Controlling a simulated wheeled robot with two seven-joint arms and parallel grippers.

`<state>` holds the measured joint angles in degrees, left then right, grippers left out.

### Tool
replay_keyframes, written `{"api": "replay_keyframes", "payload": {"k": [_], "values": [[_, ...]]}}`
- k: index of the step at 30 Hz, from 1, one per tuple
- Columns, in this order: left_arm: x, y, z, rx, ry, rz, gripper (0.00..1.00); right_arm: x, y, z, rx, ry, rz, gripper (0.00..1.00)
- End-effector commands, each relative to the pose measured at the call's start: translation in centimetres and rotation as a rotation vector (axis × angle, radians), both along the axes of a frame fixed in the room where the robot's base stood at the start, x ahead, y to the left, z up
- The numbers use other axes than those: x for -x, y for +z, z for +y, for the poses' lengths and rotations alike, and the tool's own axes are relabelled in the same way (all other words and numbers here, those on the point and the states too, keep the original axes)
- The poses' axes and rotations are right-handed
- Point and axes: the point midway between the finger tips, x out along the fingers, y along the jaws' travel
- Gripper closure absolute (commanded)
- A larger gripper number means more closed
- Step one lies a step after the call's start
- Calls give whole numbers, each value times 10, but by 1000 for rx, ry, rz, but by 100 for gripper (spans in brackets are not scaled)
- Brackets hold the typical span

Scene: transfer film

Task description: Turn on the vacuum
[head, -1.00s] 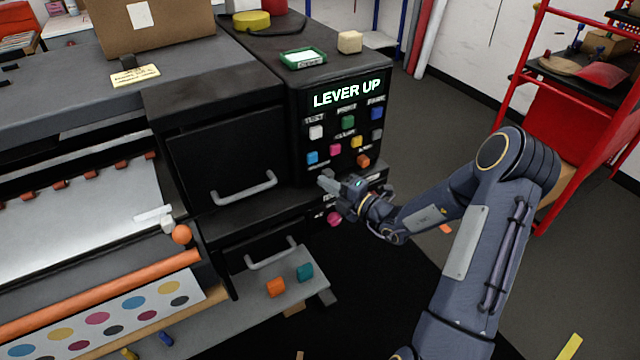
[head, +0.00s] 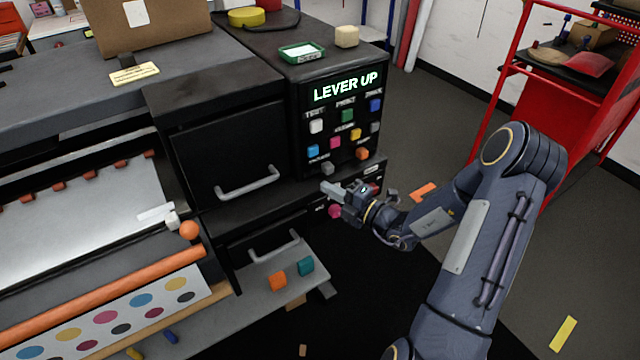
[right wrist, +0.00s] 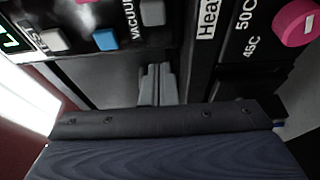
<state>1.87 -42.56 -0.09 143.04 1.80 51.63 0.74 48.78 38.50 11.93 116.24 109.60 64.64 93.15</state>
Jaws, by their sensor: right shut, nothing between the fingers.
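The black control panel (head: 343,128) has a lit display (head: 346,88) reading "LEVER UP" and rows of coloured buttons. A grey button (head: 327,168) sits at the panel's bottom edge; the right wrist view shows a grey button (right wrist: 152,12) beside a label reading "VACUUM". My right gripper (head: 328,187) is shut and empty, just below the grey button in the head view. Its closed fingers (right wrist: 157,84) also show in the right wrist view, apart from the button. My left gripper is out of view.
A pink knob (head: 335,211) sits below the gripper; the wrist view shows its heat scale (right wrist: 246,30). A drawer handle (head: 247,183) sticks out to the left. A red rack (head: 500,90) stands at the right, with open floor between.

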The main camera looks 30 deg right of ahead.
Motion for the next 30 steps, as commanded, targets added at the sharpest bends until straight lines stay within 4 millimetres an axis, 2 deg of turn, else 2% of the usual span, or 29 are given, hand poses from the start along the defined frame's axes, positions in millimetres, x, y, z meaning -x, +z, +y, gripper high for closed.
{"api": "replay_keyframes", "payload": {"k": [6, 10, 30], "values": [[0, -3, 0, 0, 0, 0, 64, 35, 0, -16, -1, -2, 1, 100], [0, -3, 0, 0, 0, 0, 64, 46, 0, -21, 0, -1, 0, 100], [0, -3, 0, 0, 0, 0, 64, 51, 1, -21, 3, 6, -3, 100]]}}
